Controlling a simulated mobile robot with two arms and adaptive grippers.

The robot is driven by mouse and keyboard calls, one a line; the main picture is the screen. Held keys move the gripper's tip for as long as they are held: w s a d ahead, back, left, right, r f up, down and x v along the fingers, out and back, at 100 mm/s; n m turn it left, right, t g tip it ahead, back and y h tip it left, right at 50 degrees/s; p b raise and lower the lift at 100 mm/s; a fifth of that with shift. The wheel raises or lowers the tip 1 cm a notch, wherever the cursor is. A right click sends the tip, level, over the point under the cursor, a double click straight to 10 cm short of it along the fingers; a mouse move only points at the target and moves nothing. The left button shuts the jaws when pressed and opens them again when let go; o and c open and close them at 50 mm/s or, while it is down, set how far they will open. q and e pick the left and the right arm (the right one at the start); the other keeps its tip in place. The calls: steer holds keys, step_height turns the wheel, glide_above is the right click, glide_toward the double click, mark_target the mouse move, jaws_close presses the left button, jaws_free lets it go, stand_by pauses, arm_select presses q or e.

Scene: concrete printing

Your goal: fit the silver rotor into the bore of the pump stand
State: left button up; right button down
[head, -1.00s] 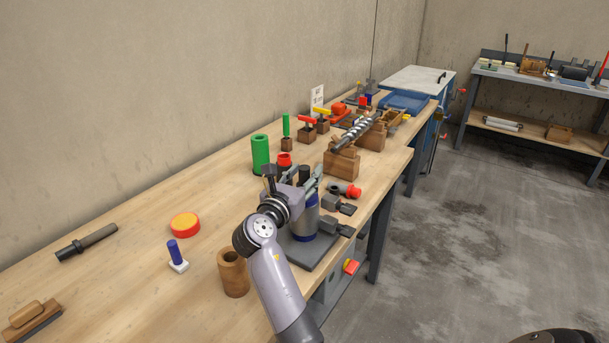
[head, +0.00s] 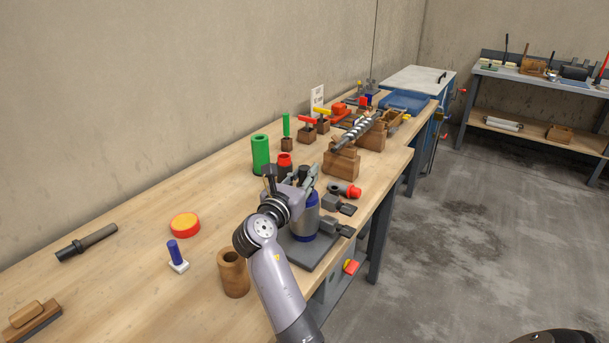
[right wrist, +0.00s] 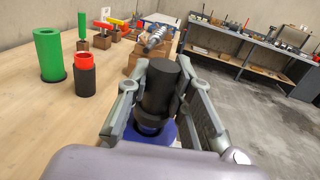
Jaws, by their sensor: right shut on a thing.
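My right gripper (right wrist: 158,95) is shut on a black cylinder (right wrist: 160,85) with a wider dark collar. The held cylinder stands roughly upright over a blue ring (right wrist: 152,133). In the head view, this gripper (head: 307,177) is at the top of the pump stand, a grey cylinder (head: 307,215) with a blue lower band on a dark base plate (head: 312,250). The bore and whatever is below the collar are hidden, so I cannot tell whether a rotor hangs under the black cylinder. A silver helical shaft (head: 358,132) lies across wooden blocks farther back. My left gripper is out of view.
A green tube (head: 260,155) and a black, red-topped cylinder (head: 284,164) stand behind the gripper. A wooden cup (head: 233,273) stands in front, left of my arm. Grey clamp-like pieces (head: 338,205) lie right of the stand.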

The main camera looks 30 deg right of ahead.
steer(key=shift+r, duration=0.1)
steer(key=shift+m+g+h+b, duration=0.4)
steer(key=shift+g+b, duration=0.05)
steer(key=shift+g, duration=0.05)
steer(key=m+g+h+b, duration=0.1)
steer(key=m+g, duration=0.1)
steer(key=g, duration=0.1)
steer(key=shift+w, duration=0.1)
steer(key=shift+f+m+g+h+b, duration=0.2)
steer(key=shift+m+g+h+b, duration=0.4)
steer(key=shift+m+g, duration=0.9)
steer(key=shift+n+g, duration=0.3)
